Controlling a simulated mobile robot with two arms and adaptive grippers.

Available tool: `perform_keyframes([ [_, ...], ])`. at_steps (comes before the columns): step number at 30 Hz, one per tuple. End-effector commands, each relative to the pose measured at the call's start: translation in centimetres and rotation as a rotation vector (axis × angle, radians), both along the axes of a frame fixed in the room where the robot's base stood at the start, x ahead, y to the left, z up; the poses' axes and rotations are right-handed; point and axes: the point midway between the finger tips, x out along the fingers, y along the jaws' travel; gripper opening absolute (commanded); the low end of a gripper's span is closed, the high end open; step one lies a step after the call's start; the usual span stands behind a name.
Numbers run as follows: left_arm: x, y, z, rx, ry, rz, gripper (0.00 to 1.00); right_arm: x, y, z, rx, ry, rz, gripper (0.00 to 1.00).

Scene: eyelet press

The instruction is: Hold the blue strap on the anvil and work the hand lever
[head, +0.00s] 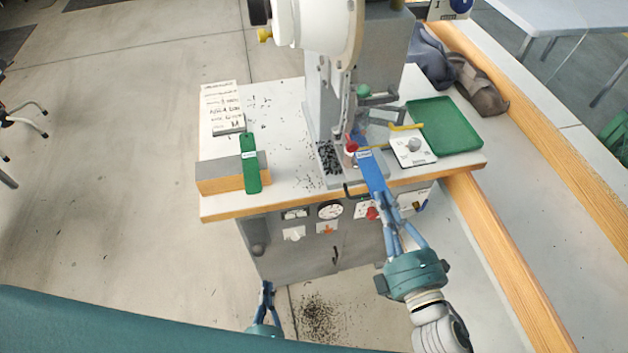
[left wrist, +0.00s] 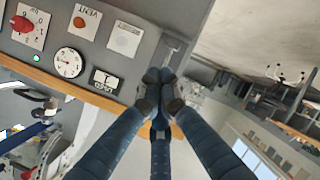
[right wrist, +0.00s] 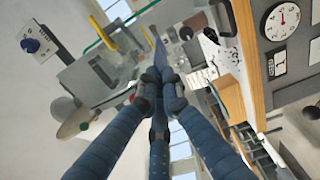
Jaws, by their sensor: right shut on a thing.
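The blue strap (head: 372,172) lies with its far end on the anvil area at the foot of the press (head: 332,100). My right gripper (head: 388,203) is shut on the near end of the strap, at the table's front edge. The strap also shows past the fingertips in the right wrist view (right wrist: 160,54). The press carries a red knob (head: 351,146) and a green knob (head: 363,91); I cannot tell which belongs to the hand lever. My left gripper (head: 267,289) is low in front of the cabinet, away from the press. Its fingers meet with nothing visible between them.
A green strap (head: 250,165) lies across a block (head: 218,178) at the table's left. Dark bits litter the tabletop. The cabinet front has gauges (head: 330,211). Floor at left is open.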

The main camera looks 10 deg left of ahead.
Motion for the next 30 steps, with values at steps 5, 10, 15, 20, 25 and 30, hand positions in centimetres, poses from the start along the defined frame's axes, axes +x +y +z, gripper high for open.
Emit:
perform_keyframes([
  [5,0.0,0.0,0.0,0.000,0.000,0.000,0.00,0.0,0.0,0.0,0.000,0.000,0.000,0.00],
  [10,0.0,0.0,0.0,0.000,0.000,0.000,0.00,0.0,0.0,0.0,0.000,0.000,0.000,0.00],
  [15,-0.1,0.0,0.0,0.000,0.000,0.000,0.00,0.0,0.0,0.0,0.000,0.000,0.000,0.00],
  [20,-1.5,-0.3,0.4,0.000,0.002,0.000,0.00,0.0,0.0,0.0,0.000,0.000,0.000,0.00],
  [25,-4.7,-0.9,1.5,-0.001,0.004,-0.001,0.00,0.0,0.0,0.0,0.000,0.000,0.000,0.00],
  [30,-8.0,-1.6,2.6,0.000,0.003,-0.001,0.00,0.0,0.0,0.0,0.000,0.000,0.000,0.00],
])
